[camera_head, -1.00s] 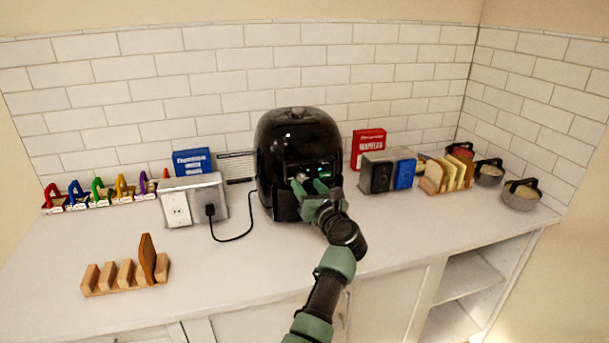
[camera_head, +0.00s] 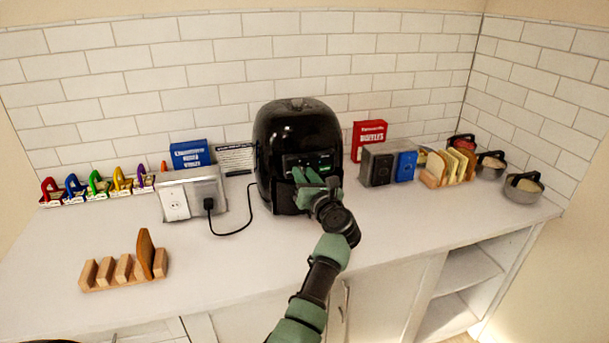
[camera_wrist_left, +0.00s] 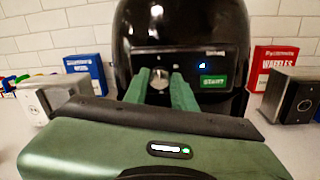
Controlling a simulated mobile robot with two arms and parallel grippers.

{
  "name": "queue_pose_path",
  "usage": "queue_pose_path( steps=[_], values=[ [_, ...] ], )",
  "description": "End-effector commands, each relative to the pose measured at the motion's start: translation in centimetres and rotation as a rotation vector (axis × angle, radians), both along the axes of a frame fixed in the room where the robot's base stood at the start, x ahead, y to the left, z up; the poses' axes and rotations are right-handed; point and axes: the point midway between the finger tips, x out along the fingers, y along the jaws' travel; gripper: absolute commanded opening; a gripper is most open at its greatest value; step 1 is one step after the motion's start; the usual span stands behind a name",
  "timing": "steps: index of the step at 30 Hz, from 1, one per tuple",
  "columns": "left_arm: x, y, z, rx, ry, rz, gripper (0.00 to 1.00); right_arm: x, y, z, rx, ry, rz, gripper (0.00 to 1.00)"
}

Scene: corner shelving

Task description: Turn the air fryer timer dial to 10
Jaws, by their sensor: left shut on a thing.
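The black air fryer (camera_head: 298,135) stands upright on the counter against the tiled wall. It also shows in the left wrist view (camera_wrist_left: 135,30), with a lit panel and a green START button (camera_wrist_left: 214,81). The silver timer dial (camera_wrist_left: 160,78) is on the left part of the panel. My left gripper (camera_head: 307,177) is at the front of the fryer. In the left wrist view its green fingers (camera_wrist_left: 160,88) are shut on the dial, one on each side. The dial's number marks cannot be read. My right gripper is not in view.
A power outlet box (camera_head: 193,196) with a plugged black cord is left of the fryer. A grey and blue box pair (camera_head: 378,168) stands to its right, near bread slices and pots (camera_head: 522,188). A wooden rack (camera_head: 125,272) sits front left. The front counter is mostly clear.

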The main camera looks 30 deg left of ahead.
Motion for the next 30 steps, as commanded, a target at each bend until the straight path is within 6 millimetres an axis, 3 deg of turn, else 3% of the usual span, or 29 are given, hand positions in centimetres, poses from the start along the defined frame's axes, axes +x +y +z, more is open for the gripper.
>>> queue_pose_path(
  steps=[30],
  values=[
    [-0.1,0.2,0.0,0.529,0.626,0.003,0.00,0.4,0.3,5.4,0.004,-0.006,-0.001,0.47]
  ],
)
